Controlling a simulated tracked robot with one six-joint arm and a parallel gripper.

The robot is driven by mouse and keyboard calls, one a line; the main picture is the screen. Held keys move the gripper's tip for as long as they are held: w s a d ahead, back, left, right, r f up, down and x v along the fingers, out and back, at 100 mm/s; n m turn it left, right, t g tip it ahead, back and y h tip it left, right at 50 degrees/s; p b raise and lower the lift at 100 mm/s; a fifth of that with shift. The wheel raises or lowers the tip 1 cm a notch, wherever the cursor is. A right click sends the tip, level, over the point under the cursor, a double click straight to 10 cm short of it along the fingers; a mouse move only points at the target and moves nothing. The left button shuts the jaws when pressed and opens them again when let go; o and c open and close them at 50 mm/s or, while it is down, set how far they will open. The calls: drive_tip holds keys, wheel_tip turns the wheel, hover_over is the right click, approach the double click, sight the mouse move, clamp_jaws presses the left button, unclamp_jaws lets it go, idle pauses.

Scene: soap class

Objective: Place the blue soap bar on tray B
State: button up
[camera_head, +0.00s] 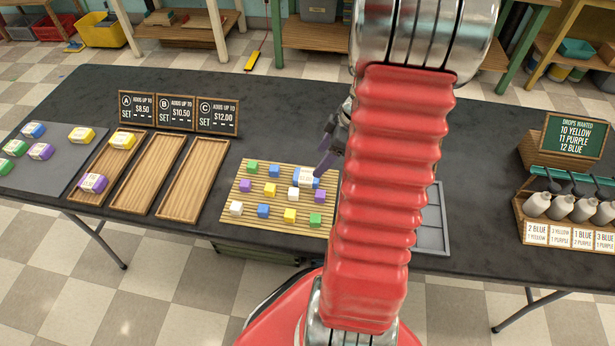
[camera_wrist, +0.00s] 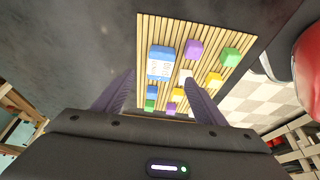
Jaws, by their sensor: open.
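A blue soap bar with a white label (camera_head: 305,178) lies on the slatted bamboo mat (camera_head: 240,213), at its upper right among small coloured cubes. The same bar shows in the wrist view (camera_wrist: 160,63), ahead of the fingertips. Another blue bar (camera_head: 33,130) lies on the grey mat at the far left. Tray B (camera_head: 148,172), the middle wooden tray, is empty. My gripper (camera_head: 325,160) is over the bamboo mat by the labelled bar, partly hidden behind my arm. In the wrist view my gripper (camera_wrist: 160,88) is open, with nothing between its fingers.
Tray A (camera_head: 83,195) holds a yellow bar (camera_head: 123,140) and a purple bar (camera_head: 93,183). Tray C (camera_head: 193,180) is empty. Price signs (camera_head: 177,113) stand behind the trays. The grey mat (camera_head: 62,165) holds several bars. A bottle rack (camera_head: 565,215) stands at the right.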

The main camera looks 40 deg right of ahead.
sight(309, 175)
drive_tip(key=shift+x, duration=1.9)
drive_tip(key=shift+x, duration=2.6)
drive_tip(key=shift+c, duration=0.5)
drive_tip(key=c, duration=1.2)
wheel_tip(309, 175, up, 10)
